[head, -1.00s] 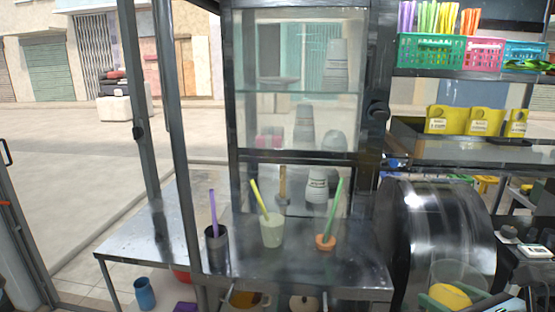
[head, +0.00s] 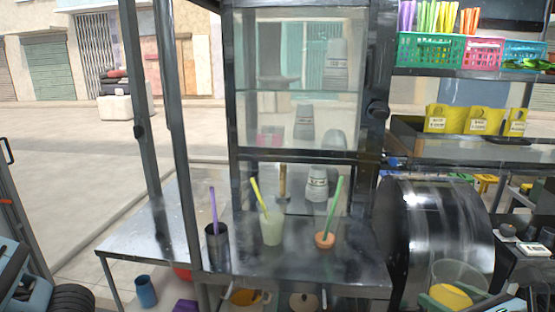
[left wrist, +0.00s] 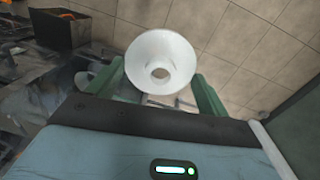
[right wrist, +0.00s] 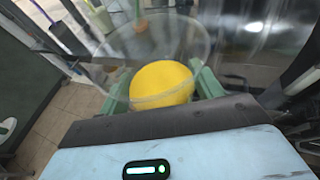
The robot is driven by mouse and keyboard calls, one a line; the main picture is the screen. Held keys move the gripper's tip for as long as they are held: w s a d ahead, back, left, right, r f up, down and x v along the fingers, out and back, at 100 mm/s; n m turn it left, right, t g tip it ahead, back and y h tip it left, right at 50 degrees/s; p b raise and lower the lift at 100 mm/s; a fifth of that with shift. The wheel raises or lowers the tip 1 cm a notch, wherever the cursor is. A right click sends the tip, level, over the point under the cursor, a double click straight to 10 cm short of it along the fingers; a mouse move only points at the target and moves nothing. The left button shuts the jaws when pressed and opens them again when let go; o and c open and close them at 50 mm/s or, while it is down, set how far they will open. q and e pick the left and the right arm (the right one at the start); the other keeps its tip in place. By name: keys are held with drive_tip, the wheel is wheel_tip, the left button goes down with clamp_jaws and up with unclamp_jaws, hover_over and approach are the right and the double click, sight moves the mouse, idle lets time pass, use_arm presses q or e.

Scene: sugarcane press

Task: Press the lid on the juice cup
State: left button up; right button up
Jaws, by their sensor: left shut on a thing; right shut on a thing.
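The juice cup (head: 458,272) is clear, with yellow juice low inside, at the bottom right of the head view. It is large in the right wrist view (right wrist: 150,50), tilted in the picture. My right gripper (right wrist: 160,88) is shut on it, green fingers on either side. My left gripper (left wrist: 160,82) is shut on a white, round, funnel-like piece with a central hole, which looks like the lid (left wrist: 161,50). The lid and left fingertips do not show in the head view. The lid is apart from the cup.
A large shiny metal drum (head: 440,225) stands just behind the juice cup. A blue cup (head: 146,292) is low at the left. The left wrist view shows tiled floor (left wrist: 245,35).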

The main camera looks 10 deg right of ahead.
use_arm(q)
drive_tip(key=w+a+r+n, duration=0.1)
drive_tip(key=a+r+n, duration=0.1)
drive_tip(key=a, duration=0.4)
drive_tip(key=w+a+r+n, duration=0.2)
drive_tip(key=a, duration=0.4)
drive_tip(key=shift+s+a+f+n, duration=0.6)
drive_tip(key=shift+s+a+n, duration=1.8)
drive_tip(key=shift+a, duration=3.45)
drive_tip(key=d+f+m, duration=0.4)
drive_tip(key=d+f, duration=0.2)
drive_tip(key=d, duration=0.7)
use_arm(e)
drive_tip(key=shift+a+f, duration=0.2)
use_arm(q)
drive_tip(key=w+d+r+m, duration=0.1)
drive_tip(key=d, duration=0.2)
drive_tip(key=w+d+r+m, duration=0.1)
drive_tip(key=d+r, duration=0.1)
drive_tip(key=d, duration=0.2)
drive_tip(key=w+d+r+m, duration=0.1)
drive_tip(key=d, duration=0.2)
drive_tip(key=shift+d+r+p, duration=0.3)
drive_tip(key=shift+r, duration=0.4)
use_arm(e)
drive_tip(key=a+f+n+g+y, duration=0.1)
drive_tip(key=a+f+n+y, duration=0.3)
drive_tip(key=a, duration=0.8)
drive_tip(key=shift+a+f+g+y, duration=0.3)
drive_tip(key=shift+f, duration=0.15)
